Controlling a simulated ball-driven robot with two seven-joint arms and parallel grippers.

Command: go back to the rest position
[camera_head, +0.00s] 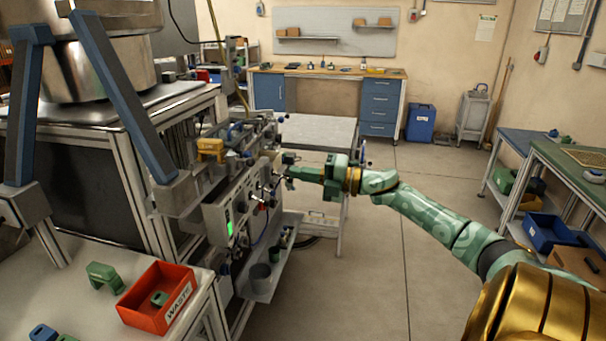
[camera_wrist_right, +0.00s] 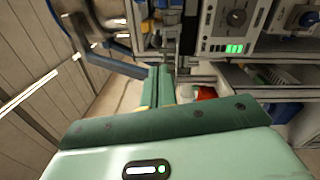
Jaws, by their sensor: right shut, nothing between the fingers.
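My right arm reaches in from the right in the head view. My right gripper (camera_head: 292,173) is at the arm's far end, beside the front of the machine with the control panel (camera_head: 216,222). In the right wrist view, its two green fingers (camera_wrist_right: 161,88) lie side by side, shut, with nothing held between them. The panel's green light shows in both views. I cannot tell from the head view whether the gripper touches the machine. My left gripper is not in view.
A red waste bin (camera_head: 184,283) and a green part (camera_head: 104,276) sit on the near-left table. A grey table (camera_head: 318,131) stands behind my gripper. A workbench (camera_head: 330,72) lines the back wall. Green-topped benches (camera_head: 570,160) stand at right. The middle floor (camera_head: 375,270) is clear.

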